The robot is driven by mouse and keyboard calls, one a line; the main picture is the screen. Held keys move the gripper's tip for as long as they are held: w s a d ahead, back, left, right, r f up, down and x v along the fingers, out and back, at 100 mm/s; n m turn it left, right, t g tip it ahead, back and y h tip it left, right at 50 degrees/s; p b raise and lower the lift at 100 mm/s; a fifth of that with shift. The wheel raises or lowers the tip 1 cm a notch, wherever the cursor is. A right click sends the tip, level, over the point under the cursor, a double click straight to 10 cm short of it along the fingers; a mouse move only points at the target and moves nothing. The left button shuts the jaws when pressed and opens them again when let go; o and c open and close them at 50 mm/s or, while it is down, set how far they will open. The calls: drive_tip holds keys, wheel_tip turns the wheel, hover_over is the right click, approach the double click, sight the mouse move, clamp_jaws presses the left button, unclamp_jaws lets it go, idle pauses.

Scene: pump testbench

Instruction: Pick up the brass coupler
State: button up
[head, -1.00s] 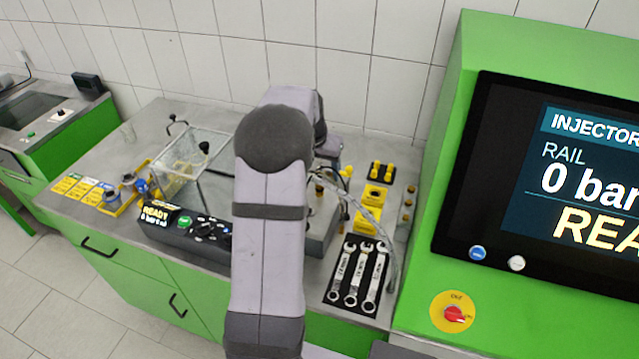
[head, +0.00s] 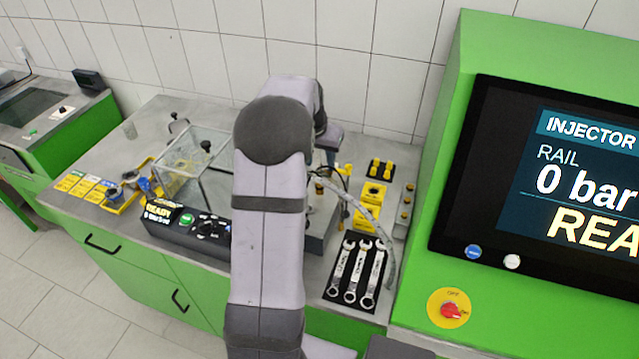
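Another small brass-coloured part (head: 320,186) shows just right of my arm. They are too small to tell which is the brass coupler. My wrist (head: 327,138) is above the back of the bench, behind my arm's big upper joint. Only a sliver of what may be my gripper shows below it. Its fingertips are hidden, so I cannot see whether it is open or holds anything.
Three wrenches (head: 356,272) lie on a black mat at the front edge. Yellow blocks (head: 366,214) and a black holder with yellow pegs (head: 381,168) stand behind. A clear box (head: 190,165) and a black control box (head: 190,228) are left. The green screen cabinet (head: 450,200) bounds the right.

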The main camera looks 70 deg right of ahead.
sight(321, 178)
drive_tip(key=shift+f, duration=0.1)
drive_tip(key=shift+s+a+f+n+t+y+b, duration=0.1)
drive_tip(key=shift+s+f+n+t+y+b, duration=0.45)
drive_tip(key=shift+n+b, duration=1.4)
drive_tip(key=shift+s+a+f+n+t+y+b, duration=0.2)
drive_tip(key=shift+n+t+b, duration=0.65)
drive_tip(key=shift+n, duration=2.2)
drive_tip(key=shift+s+d+f+n+t+y+b, duration=0.1)
drive_tip(key=shift+s+f+n+t+y+b, duration=0.45)
drive_tip(key=shift+n+b, duration=1.4)
drive_tip(key=shift+w+f+n+p, duration=0.2)
drive_tip(key=shift+w+n+p, duration=0.3)
drive_tip(key=shift+p, duration=0.6)
drive_tip(key=shift+p+x, duration=0.95)
drive_tip(key=shift+x, duration=1.15)
clamp_jaws()
